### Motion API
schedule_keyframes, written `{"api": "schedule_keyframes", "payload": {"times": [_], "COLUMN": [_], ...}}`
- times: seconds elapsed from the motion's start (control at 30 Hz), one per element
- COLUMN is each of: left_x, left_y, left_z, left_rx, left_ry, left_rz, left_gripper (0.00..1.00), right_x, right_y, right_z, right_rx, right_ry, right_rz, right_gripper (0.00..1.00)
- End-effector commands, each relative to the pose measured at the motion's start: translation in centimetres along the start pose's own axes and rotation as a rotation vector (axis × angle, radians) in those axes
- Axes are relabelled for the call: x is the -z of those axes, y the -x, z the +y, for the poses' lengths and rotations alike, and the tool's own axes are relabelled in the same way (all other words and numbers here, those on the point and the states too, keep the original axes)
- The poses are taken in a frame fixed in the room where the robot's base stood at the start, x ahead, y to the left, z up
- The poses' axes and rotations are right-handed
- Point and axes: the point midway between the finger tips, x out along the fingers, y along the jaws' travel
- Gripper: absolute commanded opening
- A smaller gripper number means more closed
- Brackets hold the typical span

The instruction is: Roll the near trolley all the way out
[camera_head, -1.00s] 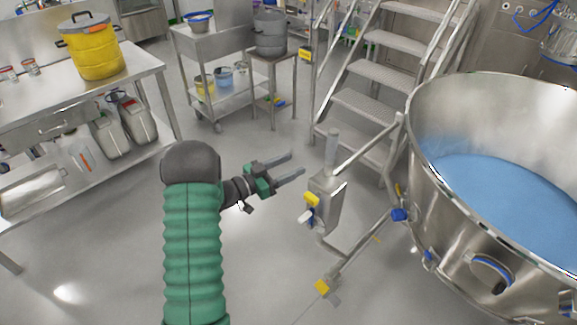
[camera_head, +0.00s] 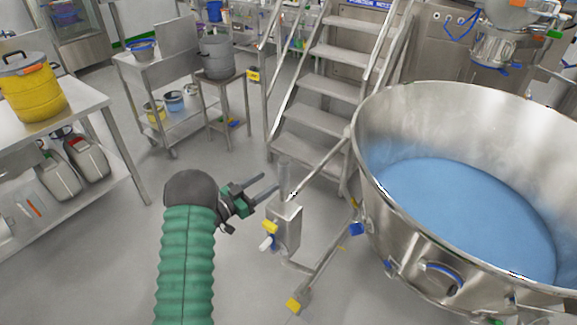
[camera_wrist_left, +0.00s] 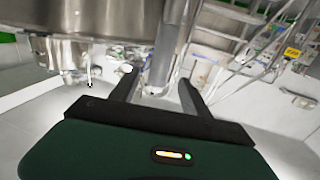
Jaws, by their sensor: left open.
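The near trolley carries a large round steel bowl (camera_head: 400,240) with blue material inside, at the right of the head view. A low frame runs out from the bowl to a steel box (camera_head: 283,228) with an upright grey post (camera_head: 284,180) on top. My left gripper (camera_head: 270,181) is open, with its fingers pointing at the post from the left. In the left wrist view, the post (camera_wrist_left: 162,55) appears between the two open fingers (camera_wrist_left: 155,90), but I cannot tell whether they touch it. My right gripper is not in view.
Metal stairs (camera_head: 330,95) stand behind the post. A steel cart (camera_head: 150,75) and a small stand with a grey pot (camera_head: 216,58) are at the back left. A bench with a yellow container (camera_head: 35,92) is at the left. The floor between bench and trolley is clear.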

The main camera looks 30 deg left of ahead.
Motion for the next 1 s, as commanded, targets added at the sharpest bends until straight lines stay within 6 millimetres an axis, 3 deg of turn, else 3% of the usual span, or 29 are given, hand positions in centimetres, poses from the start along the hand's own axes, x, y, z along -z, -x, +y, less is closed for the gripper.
{"api": "schedule_keyframes", "payload": {"times": [0.2, 0.4, 0.77, 1.0], "left_x": [-0.2, -0.2, -0.2, -0.2], "left_y": [-6.2, -9.8, -10.9, -10.9], "left_z": [0.1, 0.0, 0.0, 0.0], "left_rx": [-0.005, -0.002, -0.001, -0.001], "left_ry": [0.000, 0.001, 0.002, 0.002], "left_rz": [-0.002, -0.001, -0.003, -0.002], "left_gripper": [0.55, 0.55, 0.55, 0.26], "right_x": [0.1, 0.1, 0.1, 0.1], "right_y": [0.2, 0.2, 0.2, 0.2], "right_z": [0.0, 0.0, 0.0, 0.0], "right_rx": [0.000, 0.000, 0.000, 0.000], "right_ry": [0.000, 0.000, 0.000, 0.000], "right_rz": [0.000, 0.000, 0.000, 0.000], "right_gripper": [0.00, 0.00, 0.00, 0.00]}}
